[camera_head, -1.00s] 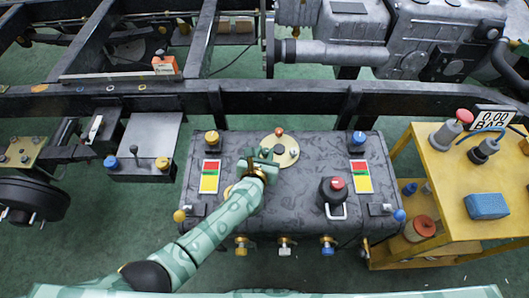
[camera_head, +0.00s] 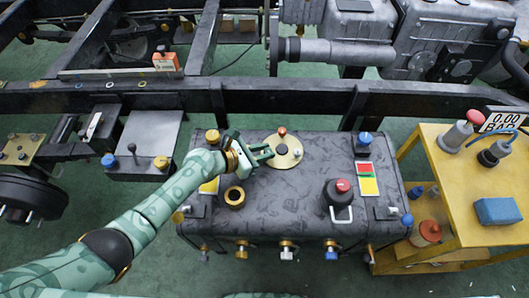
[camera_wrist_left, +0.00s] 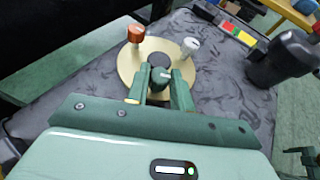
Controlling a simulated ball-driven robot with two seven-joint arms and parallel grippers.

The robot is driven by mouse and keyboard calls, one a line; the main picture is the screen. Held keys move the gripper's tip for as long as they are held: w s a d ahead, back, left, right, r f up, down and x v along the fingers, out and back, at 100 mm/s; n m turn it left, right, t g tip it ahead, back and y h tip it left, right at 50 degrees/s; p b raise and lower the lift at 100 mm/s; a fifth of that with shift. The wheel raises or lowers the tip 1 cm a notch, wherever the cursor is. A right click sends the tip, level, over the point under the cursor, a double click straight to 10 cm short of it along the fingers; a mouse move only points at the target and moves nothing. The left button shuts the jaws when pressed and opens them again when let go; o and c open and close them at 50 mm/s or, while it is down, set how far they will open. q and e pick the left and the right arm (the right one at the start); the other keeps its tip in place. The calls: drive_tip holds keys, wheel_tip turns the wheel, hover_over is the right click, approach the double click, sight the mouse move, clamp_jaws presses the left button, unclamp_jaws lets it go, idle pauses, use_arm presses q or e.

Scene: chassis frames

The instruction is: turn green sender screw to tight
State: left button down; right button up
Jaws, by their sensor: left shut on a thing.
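The round gold sender plate (camera_head: 285,162) lies on top of the dark grey tank (camera_head: 310,200); it also shows in the wrist view (camera_wrist_left: 128,68). An orange-red screw (camera_wrist_left: 136,33) stands at its far edge and a silver screw (camera_wrist_left: 189,46) at its right, with a dark hub (camera_wrist_left: 158,60) in the middle. My left gripper (camera_head: 270,153) reaches over the plate's left side. Its green fingers (camera_wrist_left: 160,88) are shut on a small green piece with a pale mark, which looks like the green sender screw (camera_wrist_left: 162,76). The fingers hide most of it. My right gripper is out of view.
A gold ring (camera_head: 235,197) sits on the tank near my left wrist. The black chassis rail (camera_head: 300,97) runs behind; a yellow cart (camera_head: 450,170) is at right.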

use_arm(q)
drive_tip(key=m+g+b, duration=0.1)
drive_tip(key=m+g+h+b, duration=0.1)
drive_tip(key=m+g+b, duration=0.1)
drive_tip(key=g, duration=0.1)
drive_tip(key=shift+w+a+f+m+h, duration=0.15)
drive_tip(key=shift+w+f+m+h, duration=0.15)
drive_tip(key=shift+f, duration=0.1)
drive_tip(key=shift+r+m+g+b, duration=0.25)
drive_tip(key=shift+m+g+b, duration=1.05)
drive_tip(key=shift+g+b, duration=0.25)
drive_tip(key=shift+w+r, duration=0.1)
drive_tip(key=c, duration=1.3)
unclamp_jaws()
drive_tip(key=shift+o, duration=0.5)
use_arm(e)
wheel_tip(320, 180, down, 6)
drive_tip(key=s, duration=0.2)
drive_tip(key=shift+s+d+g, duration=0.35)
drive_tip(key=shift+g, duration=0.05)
